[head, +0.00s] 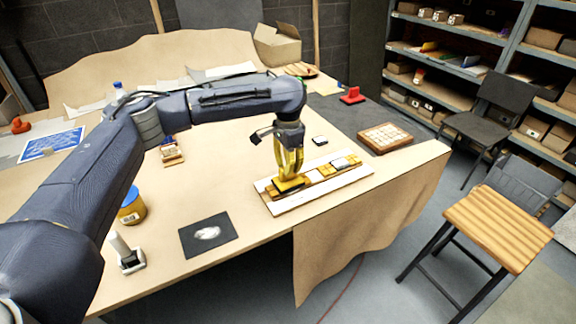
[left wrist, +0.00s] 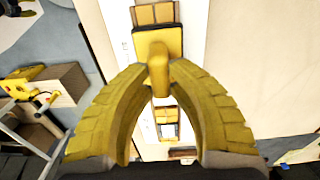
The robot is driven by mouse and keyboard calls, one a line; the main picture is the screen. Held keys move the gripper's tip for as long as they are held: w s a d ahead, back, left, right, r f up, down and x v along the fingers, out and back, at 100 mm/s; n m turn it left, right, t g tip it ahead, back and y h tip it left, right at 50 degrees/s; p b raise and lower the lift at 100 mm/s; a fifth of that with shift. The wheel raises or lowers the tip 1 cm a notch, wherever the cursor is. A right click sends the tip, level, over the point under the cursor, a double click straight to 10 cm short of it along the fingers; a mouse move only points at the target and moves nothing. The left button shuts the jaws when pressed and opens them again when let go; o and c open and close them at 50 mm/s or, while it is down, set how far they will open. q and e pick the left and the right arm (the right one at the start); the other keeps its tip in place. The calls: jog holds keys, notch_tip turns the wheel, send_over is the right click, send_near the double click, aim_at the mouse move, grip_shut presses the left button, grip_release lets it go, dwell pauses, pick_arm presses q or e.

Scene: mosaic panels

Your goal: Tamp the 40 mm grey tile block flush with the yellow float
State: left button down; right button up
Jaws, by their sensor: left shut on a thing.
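The yellow float (left wrist: 177,42) is a flat pad with an upright grip. The fingers of my left gripper (head: 289,178) are shut on that grip, and the gripper also shows in the left wrist view (left wrist: 158,82). In the head view the float's dark-edged pad (head: 288,187) is low over the left part of the mosaic panel (head: 358,178). I cannot tell whether it presses on the tiles. A grey block (head: 341,163), seemingly the tile block, sits toward the panel's right end, apart from the float. My right gripper is not in view.
A tray of small tiles (head: 385,136) lies right of the panel. A small dark-edged item (head: 320,140) lies behind it. A dark mat (head: 208,234) and a blue-and-yellow jar (head: 132,208) are to the left. The table's front edge is close to the panel.

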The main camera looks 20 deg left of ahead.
pick_arm(q)
jog(key=shift+s+f, duration=0.1)
jog(key=shift+f, duration=0.2)
dwell(0.6)
jog(key=shift+r, duration=3.7)
